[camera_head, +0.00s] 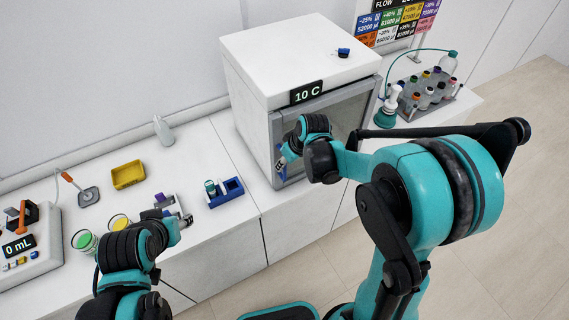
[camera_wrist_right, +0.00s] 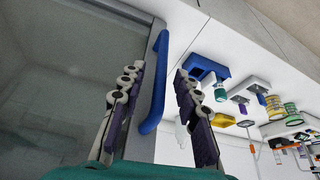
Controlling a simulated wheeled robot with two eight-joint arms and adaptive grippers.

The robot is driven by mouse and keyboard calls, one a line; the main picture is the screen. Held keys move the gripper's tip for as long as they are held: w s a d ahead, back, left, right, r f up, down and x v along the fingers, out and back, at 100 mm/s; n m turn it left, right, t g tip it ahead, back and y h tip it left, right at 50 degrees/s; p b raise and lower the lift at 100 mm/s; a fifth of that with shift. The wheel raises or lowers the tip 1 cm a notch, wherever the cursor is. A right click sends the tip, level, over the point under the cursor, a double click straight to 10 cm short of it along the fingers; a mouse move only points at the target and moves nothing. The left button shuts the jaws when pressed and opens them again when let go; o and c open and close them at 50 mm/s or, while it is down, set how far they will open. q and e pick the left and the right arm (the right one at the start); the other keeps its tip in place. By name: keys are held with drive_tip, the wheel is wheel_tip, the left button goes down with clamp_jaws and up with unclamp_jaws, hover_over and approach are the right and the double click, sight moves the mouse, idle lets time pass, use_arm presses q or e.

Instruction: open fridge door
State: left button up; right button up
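The fridge (camera_head: 262,60) is a white box with a "10 C" label and a grey-framed glass door (camera_head: 345,115) that looks closed. Its blue vertical handle (camera_wrist_right: 154,90) is on the door frame in the right wrist view. My right gripper (camera_wrist_right: 158,92) is open, with one finger on each side of the handle and a visible gap to each. In the head view my right gripper (camera_head: 281,160) is at the door's left edge and partly hides the handle. My left gripper (camera_head: 174,208) appears open and empty above the left counter, away from the fridge.
A blue rack (camera_head: 228,194) and a yellow tray (camera_head: 128,174) stand on the counter left of the fridge. A rack of bottles (camera_head: 430,95) and a teal wash bottle (camera_head: 388,108) stand right of it. The floor in front is clear.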

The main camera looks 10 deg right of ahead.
drive_tip(key=shift+x, duration=1.05)
clamp_jaws()
drive_tip(key=shift+s, duration=0.15)
